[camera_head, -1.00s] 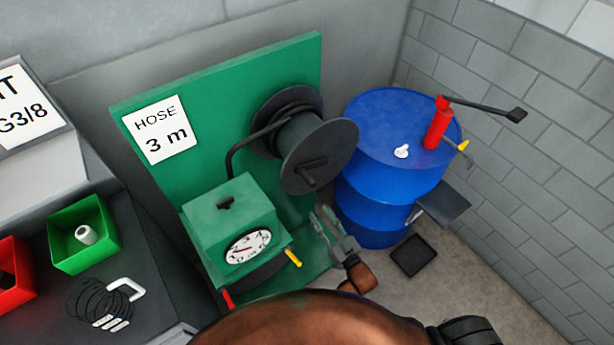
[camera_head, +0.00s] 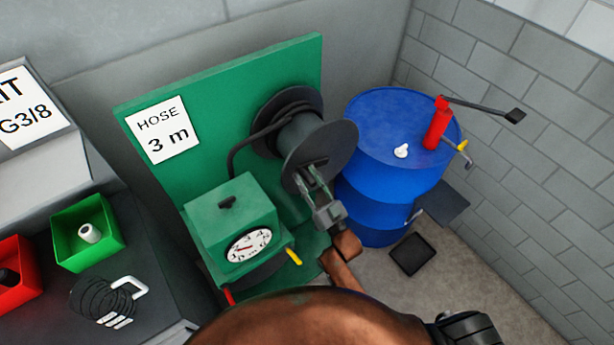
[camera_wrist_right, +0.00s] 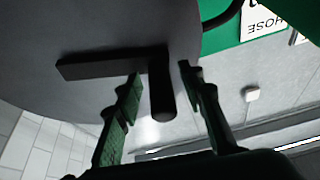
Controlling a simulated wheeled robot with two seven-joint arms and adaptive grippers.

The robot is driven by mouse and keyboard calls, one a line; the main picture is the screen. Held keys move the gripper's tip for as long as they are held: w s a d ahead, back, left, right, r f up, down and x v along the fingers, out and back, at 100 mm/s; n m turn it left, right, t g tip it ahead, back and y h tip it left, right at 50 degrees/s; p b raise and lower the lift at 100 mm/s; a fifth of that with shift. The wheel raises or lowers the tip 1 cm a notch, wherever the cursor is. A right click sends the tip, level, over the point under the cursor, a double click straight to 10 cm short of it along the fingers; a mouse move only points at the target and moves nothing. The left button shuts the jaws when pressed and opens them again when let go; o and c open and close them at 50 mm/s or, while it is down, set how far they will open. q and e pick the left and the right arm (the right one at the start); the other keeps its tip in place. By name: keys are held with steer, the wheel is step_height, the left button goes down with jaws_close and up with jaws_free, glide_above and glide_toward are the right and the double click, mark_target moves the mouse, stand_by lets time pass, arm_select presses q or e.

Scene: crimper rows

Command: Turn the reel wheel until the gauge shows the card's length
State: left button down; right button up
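The dark reel wheel (camera_head: 332,142) is mounted on the green board (camera_head: 225,85). Its crank bar and peg handle (camera_wrist_right: 162,95) show in the right wrist view. My right gripper (camera_head: 308,178) is at the wheel's lower face; its open fingers (camera_wrist_right: 160,75) stand on either side of the peg, with a visible gap at least on the right side. The white card (camera_head: 162,132) reads "HOSE 3 m". The round gauge (camera_head: 248,244) on the green box has a red needle pointing left; its value is too small to read. My left gripper is not in view.
A blue drum (camera_head: 385,190) with a red pump (camera_head: 437,125) stands just right of the reel. A green bin (camera_head: 75,240), a red bin (camera_head: 20,255) and a coiled hose (camera_head: 95,300) are on the dark bench at left. A black tray (camera_head: 412,254) lies on the floor.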

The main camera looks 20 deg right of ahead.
steer(key=shift+c, duration=0.6)
jaws_close()
